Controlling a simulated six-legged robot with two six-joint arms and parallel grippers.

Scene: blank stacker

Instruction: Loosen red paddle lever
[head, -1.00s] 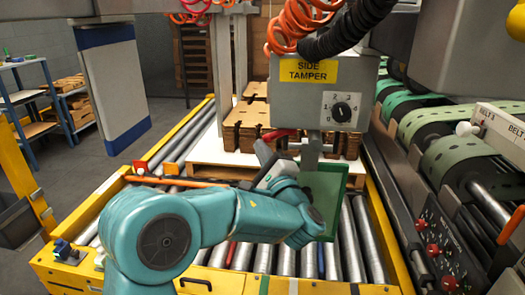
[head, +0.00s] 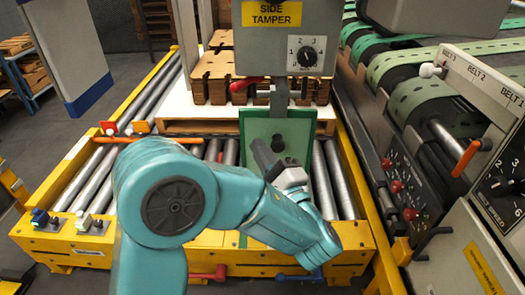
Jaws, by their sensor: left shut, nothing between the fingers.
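A red lever (head: 248,84) sticks out to the left at the lower edge of the grey side tamper box (head: 262,60). A second red handle (head: 208,273) lies low on the front of the yellow conveyor frame, beside a blue handle (head: 300,275); which one is the paddle lever is not certain. My right gripper is not in view.
A dial (head: 306,52) sits on the tamper box. Stacked brown blanks (head: 212,80) stand on a pale pallet behind the plate. Steel rollers (head: 100,180) run between yellow rails. A control panel with knobs (head: 495,185) and green belts (head: 420,105) bound the right side.

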